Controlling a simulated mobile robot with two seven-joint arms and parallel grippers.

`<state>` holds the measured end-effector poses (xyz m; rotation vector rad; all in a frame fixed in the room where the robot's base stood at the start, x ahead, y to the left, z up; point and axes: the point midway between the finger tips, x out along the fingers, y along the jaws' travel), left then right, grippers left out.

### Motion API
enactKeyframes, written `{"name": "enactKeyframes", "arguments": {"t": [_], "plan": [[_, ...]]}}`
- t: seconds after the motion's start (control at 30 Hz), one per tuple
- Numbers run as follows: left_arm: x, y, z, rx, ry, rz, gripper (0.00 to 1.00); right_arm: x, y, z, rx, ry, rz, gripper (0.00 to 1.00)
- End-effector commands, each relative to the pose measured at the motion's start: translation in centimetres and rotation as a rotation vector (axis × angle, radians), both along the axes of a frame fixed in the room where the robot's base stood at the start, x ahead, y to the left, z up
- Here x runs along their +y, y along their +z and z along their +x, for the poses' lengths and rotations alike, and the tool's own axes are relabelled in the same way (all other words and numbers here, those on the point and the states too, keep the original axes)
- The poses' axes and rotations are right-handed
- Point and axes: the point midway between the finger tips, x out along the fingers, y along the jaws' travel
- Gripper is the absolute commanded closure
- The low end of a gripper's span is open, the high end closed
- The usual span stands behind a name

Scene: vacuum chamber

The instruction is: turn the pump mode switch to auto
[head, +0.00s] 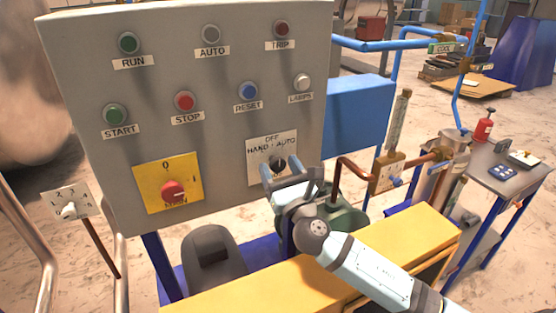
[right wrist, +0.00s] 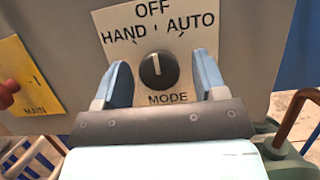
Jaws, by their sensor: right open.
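The pump mode switch is a black round knob (head: 277,165) on a white plate (head: 259,149) marked HAND, OFF and AUTO, low on the right of the grey control panel (head: 225,130). In the right wrist view the knob (right wrist: 157,70) shows its white pointer line about straight up, towards OFF. My right gripper (head: 290,180) is in front of the plate. In the right wrist view its blue fingers (right wrist: 165,80) are open, one on each side of the knob, with a gap on both sides. My left gripper is not in view.
A red main switch (head: 174,190) on a yellow plate sits left of the mode switch. Push buttons and lamps are above. A yellow rail (head: 330,262) runs below my right arm. A copper pipe (head: 350,166) and valve stand close on the right.

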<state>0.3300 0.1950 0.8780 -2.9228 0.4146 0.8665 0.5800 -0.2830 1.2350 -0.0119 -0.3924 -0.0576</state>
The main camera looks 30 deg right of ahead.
Motion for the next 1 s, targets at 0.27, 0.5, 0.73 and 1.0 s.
{"name": "enactKeyframes", "arguments": {"t": [0.27, 0.5, 0.73, 1.0], "plan": [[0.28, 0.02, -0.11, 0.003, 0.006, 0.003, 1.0, -0.02, 0.34, 0.91, 0.0, 0.001, 0.001, 0.35], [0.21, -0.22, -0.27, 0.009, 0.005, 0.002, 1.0, -0.03, 0.33, 0.88, 0.0, 0.001, 0.0, 0.56], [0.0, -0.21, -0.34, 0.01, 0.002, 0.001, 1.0, -0.04, 0.32, 0.86, 0.0, 0.0, 0.001, 0.84], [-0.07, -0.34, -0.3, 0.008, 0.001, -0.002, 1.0, -0.02, 0.27, 0.85, -0.003, 0.0, 0.056, 0.84]]}}
